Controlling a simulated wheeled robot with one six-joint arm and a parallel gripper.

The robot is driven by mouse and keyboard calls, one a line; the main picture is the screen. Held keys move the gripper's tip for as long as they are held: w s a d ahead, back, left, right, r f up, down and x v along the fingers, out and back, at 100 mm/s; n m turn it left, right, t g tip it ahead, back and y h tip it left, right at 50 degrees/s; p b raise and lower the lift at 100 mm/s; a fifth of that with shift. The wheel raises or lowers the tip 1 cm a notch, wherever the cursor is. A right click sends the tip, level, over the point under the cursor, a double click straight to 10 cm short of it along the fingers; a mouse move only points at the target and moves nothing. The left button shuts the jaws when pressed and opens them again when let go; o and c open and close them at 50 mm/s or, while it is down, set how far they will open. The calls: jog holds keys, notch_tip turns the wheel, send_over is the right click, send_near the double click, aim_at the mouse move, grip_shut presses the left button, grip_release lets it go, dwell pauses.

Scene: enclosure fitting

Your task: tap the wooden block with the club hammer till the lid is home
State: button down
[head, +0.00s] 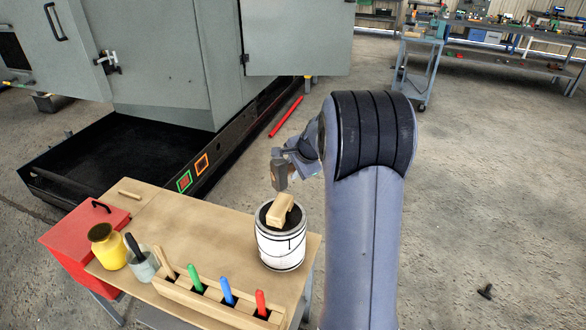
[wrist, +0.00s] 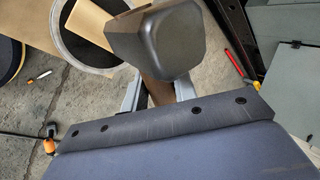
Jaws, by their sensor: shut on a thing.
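A white tub (head: 281,249) with dark bands stands at the right end of the workbench. Its dark lid (head: 264,216) shows at the top; I cannot tell how level it sits. The wooden block (head: 280,209) lies on the lid and also shows in the wrist view (wrist: 92,18). My gripper (wrist: 158,92) is shut on the handle of the club hammer (wrist: 157,40), between its two fingers. In the head view the hammer's head (head: 279,175) hangs just above the block, apart from it. The hammer head hides part of the tub in the wrist view.
The wooden workbench (head: 200,226) holds a wooden rack (head: 215,303) with coloured handles, a yellow jar (head: 108,249), a glass pot (head: 142,266) and a red box (head: 84,232). A grey machine (head: 170,70) stands behind. A red bar (head: 286,117) lies on the floor.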

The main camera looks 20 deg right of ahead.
jog(key=shift+r, duration=0.2)
jog(key=shift+r+p, duration=1.75)
jog(key=shift+r, duration=0.75)
jog(key=shift+f, duration=0.1)
